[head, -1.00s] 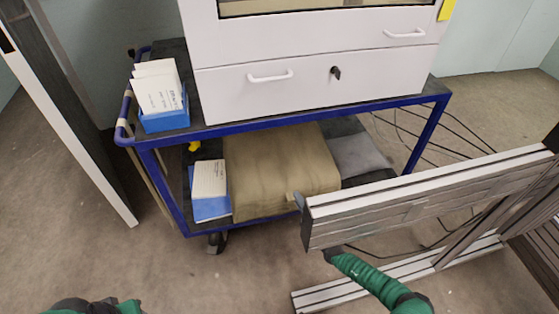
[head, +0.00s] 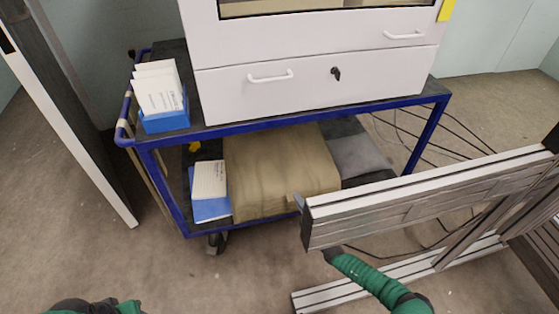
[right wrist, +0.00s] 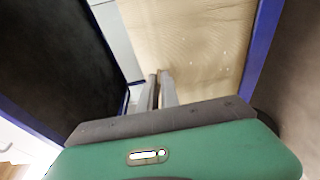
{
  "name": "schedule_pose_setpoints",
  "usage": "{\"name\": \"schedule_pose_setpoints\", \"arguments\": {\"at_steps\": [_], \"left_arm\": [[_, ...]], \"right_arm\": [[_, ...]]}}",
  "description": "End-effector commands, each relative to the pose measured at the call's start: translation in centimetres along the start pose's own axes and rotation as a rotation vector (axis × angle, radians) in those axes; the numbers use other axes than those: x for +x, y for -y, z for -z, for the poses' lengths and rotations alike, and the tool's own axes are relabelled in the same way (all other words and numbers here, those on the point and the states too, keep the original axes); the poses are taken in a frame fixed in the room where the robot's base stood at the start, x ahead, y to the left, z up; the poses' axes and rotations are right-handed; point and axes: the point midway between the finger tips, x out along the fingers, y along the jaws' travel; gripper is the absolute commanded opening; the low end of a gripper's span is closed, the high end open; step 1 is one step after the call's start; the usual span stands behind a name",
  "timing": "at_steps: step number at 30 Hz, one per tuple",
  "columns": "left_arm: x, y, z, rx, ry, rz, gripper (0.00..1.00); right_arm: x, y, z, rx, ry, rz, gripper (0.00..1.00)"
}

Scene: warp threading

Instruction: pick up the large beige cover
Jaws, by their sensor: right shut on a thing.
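The large beige cover (head: 275,170) is a thick, cushion-like block on the lower shelf of a blue cart. It fills much of the right wrist view (right wrist: 195,40). My right gripper (head: 297,202) is at the cover's front right edge, with only its tip showing past the end of a metal beam. In the right wrist view its fingers (right wrist: 161,88) are close together on the cover's edge. The exact pinch is small and hard to see. My left gripper is not in view; only part of my left arm shows at the bottom left.
The cart (head: 290,118) carries a white cabinet (head: 310,75) and a blue box of cards (head: 165,120). A second blue box (head: 211,209) stands left of the cover, a grey cushion (head: 358,156) right of it. A metal beam frame (head: 420,200) crosses in front of my right arm.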

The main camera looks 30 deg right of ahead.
Motion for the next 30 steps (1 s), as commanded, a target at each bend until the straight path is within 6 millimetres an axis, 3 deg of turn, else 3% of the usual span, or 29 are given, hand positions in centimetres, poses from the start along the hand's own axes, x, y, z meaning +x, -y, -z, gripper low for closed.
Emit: {"name": "schedule_pose_setpoints", "arguments": {"at_steps": [21, 26, 30], "left_arm": [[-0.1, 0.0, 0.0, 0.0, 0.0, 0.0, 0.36], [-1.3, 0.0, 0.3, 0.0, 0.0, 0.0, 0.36], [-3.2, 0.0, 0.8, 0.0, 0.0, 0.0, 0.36]], "right_arm": [[-0.1, 0.1, 0.1, 0.0, -0.002, 0.006, 0.0], [0.0, -1.6, 0.1, 0.0, -0.001, 0.005, 0.0], [0.0, -4.6, 0.0, -0.001, 0.0, 0.0, 0.0]]}}
